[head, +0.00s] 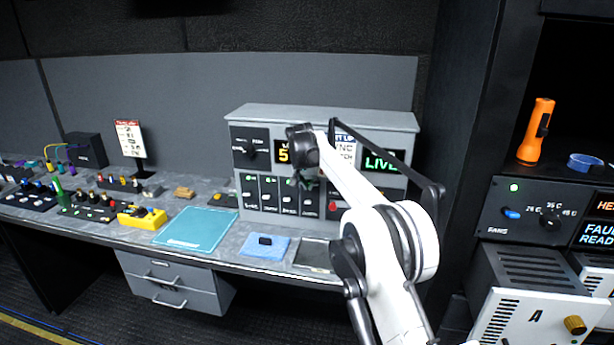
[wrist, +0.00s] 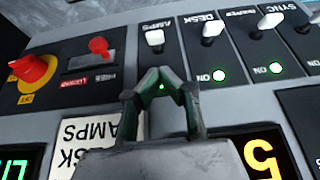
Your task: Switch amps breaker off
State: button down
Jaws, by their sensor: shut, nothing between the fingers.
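The amps breaker (wrist: 155,38) is a white lever in a black panel, at the end of a row of similar levers, with AMPS printed upside down beside it in the wrist view. A small green light (wrist: 162,87) glows below it in that view, between my fingers. My gripper (wrist: 163,72) is shut and empty, with its fingertips in front of the amps panel and just below the lever in the picture. I see no clear contact.
The desk breaker (wrist: 213,28) and others stand close beside, with green ON lights. The grey console (head: 260,112) stands on a desk with a teal mat (head: 195,228) and blue cloth (head: 264,247).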

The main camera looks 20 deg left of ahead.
aim_at(307, 202)
jog(key=f, duration=0.1)
jog(key=s+f, duration=0.1)
jog(key=shift+d+f, duration=0.1)
jog(key=shift+f, duration=0.2)
jog(key=shift+s+f+p, duration=0.15)
jog(key=shift+f+p, duration=0.2)
jog(key=shift+f, duration=0.3)
